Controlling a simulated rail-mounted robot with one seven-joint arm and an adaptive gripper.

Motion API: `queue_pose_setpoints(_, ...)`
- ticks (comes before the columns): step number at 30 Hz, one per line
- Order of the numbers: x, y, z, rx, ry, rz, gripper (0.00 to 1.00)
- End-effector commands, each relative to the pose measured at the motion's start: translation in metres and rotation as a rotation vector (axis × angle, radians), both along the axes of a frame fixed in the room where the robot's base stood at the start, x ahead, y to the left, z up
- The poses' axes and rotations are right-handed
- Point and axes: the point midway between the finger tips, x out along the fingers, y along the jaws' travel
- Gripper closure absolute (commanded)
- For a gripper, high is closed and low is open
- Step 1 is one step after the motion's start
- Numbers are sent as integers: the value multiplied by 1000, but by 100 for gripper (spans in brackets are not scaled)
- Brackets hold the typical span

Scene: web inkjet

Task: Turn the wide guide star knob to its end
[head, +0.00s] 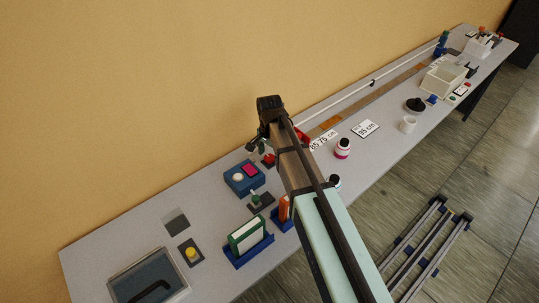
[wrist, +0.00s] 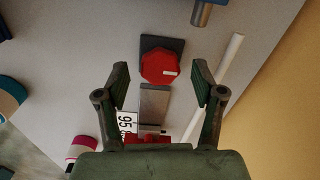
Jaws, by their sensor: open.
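A red, many-sided knob (wrist: 158,68) with a small white mark sits on a dark square base (wrist: 176,44) in the wrist view. No name label shows on it. My gripper (wrist: 162,82) is open and empty, its two fingers left and right of the knob in the picture, with gaps on both sides. I cannot tell how far above the knob the fingertips are. In the head view my gripper (head: 262,143) is over the back part of the table, and a red part (head: 268,159) shows just below it, partly hidden by my arm.
A grey bar (wrist: 153,102) runs from the knob to a red part (wrist: 150,138) near my palm. A white rod (wrist: 224,72) lies right of my fingers. A pink-and-white jar (head: 342,148) stands right of my arm.

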Motion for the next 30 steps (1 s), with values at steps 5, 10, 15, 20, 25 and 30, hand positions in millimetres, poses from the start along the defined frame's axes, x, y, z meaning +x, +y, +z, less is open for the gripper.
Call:
queue_pose_setpoints(5, 0, 0, 21, 1, -2, 0, 32)
queue_pose_setpoints(10, 1, 0, 52, 1, -3, 0, 32)
queue_pose_setpoints(15, 1, 0, 83, 1, -2, 0, 32)
queue_pose_setpoints(20, 1, 0, 105, 1, -1, -1, 32)
queue_pose_setpoints(25, 0, 0, 116, 0, 0, -1, 32)
queue_pose_setpoints(30, 0, 0, 117, 0, 1, -1, 32)
